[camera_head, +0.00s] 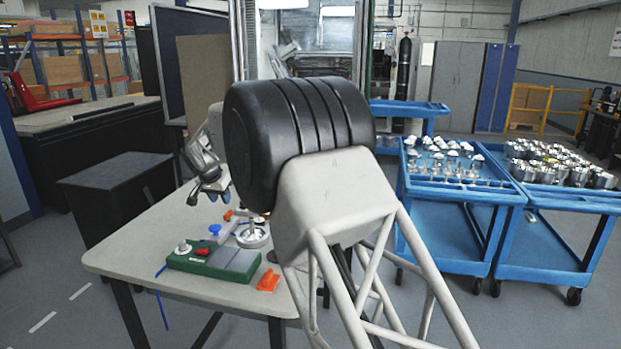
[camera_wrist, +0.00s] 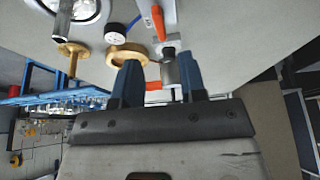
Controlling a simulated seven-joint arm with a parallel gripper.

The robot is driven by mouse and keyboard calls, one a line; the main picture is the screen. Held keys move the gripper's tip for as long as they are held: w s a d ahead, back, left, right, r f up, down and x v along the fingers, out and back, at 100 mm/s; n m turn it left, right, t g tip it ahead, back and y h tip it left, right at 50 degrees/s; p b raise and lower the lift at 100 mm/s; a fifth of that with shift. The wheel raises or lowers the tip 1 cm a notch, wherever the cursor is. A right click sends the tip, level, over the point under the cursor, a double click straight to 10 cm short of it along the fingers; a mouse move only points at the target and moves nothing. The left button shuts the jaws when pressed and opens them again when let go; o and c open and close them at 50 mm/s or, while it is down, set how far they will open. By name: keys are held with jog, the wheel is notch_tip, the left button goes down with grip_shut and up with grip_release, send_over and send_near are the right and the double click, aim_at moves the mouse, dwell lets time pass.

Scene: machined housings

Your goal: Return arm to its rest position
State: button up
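In the wrist view my gripper (camera_wrist: 160,78) has two blue fingers standing well apart. A small grey metal cylinder (camera_wrist: 169,66) appears between and beyond the fingertips, and no finger visibly touches it. My arm's large black joint and pale link cover the middle of the head view and hide part of the table.
The beige table (camera_head: 150,245) bears a green fixture (camera_head: 213,260) with a red knob, an orange piece (camera_head: 268,281) and a round metal part (camera_head: 253,236). A blue cart (camera_head: 450,190) and another blue cart (camera_head: 565,198) with metal parts stand right. A black box (camera_head: 120,195) stands left.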

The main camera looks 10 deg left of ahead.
jog(key=s+d+r, duration=0.2)
jog(key=d+r, duration=0.2)
jog(key=d, duration=0.7)
jog(key=s+d+r+g, duration=0.1)
jog(key=s+d+r, duration=0.25)
jog(key=d, duration=0.85)
jog(key=s+d+r, duration=0.2)
jog(key=d+r, duration=0.3)
jog(key=d, duration=0.6)
jog(key=s+d+r, duration=0.1)
jog(key=s+d, duration=0.7)
jog(key=d, duration=0.3)
jog(key=s+d+r, duration=0.1)
jog(key=s+d, duration=0.6)
jog(key=d, duration=0.3)
jog(key=s+d+f, duration=0.3)
jog(key=s+d, duration=0.2)
jog(key=s, duration=0.4)
jog(key=s+d+f, duration=0.3)
jog(key=s+d, duration=0.2)
jog(key=s, duration=0.5)
jog(key=s+d+f+g, duration=0.1)
jog(key=s+d+f, duration=0.2)
jog(key=s, duration=0.7)
jog(key=d, duration=0.2)
jog(key=shift+d, duration=0.35)
